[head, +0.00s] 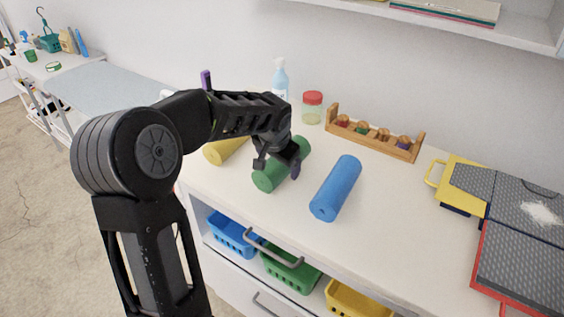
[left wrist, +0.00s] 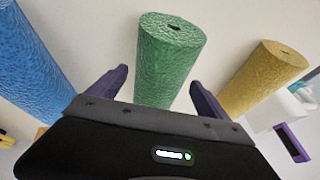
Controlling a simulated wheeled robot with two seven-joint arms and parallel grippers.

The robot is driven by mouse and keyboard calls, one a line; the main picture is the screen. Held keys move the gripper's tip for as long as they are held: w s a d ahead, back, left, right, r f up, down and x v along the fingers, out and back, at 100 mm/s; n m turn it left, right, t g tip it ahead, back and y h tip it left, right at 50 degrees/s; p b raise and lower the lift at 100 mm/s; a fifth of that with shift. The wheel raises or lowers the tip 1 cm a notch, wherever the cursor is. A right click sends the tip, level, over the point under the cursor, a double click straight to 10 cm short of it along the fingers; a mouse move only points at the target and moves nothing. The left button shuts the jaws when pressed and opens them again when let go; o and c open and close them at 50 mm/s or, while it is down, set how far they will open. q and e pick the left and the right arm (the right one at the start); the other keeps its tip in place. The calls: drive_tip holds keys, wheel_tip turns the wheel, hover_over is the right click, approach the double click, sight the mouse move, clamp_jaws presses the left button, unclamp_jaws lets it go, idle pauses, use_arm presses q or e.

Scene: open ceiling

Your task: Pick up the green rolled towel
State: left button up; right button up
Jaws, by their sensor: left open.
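The green rolled towel (head: 270,178) lies on the white counter between a yellow roll and a blue roll. My left gripper (head: 279,165) is over the middle of it in the head view and hides part of it. In the left wrist view the green rolled towel (left wrist: 168,60) runs between the two open fingers (left wrist: 160,92), with a gap on each side. The fingers are open and hold nothing. Whether they reach down beside the roll is hard to tell. My right gripper is not in view.
A blue roll (head: 336,188) lies to the right and a yellow roll (head: 222,150) to the left. Behind stand a spray bottle (head: 280,78), a red-lidded jar (head: 312,108) and a wooden rack (head: 374,133). Coloured baskets (head: 290,272) sit below the counter.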

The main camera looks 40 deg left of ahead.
use_arm(q)
drive_tip(key=shift+c, duration=0.3)
drive_tip(key=c, duration=1.6)
drive_tip(key=shift+r, duration=0.15)
wheel_tip(320, 180, up, 10)
drive_tip(key=shift+f+b, duration=0.1)
drive_tip(key=shift+b, duration=0.2)
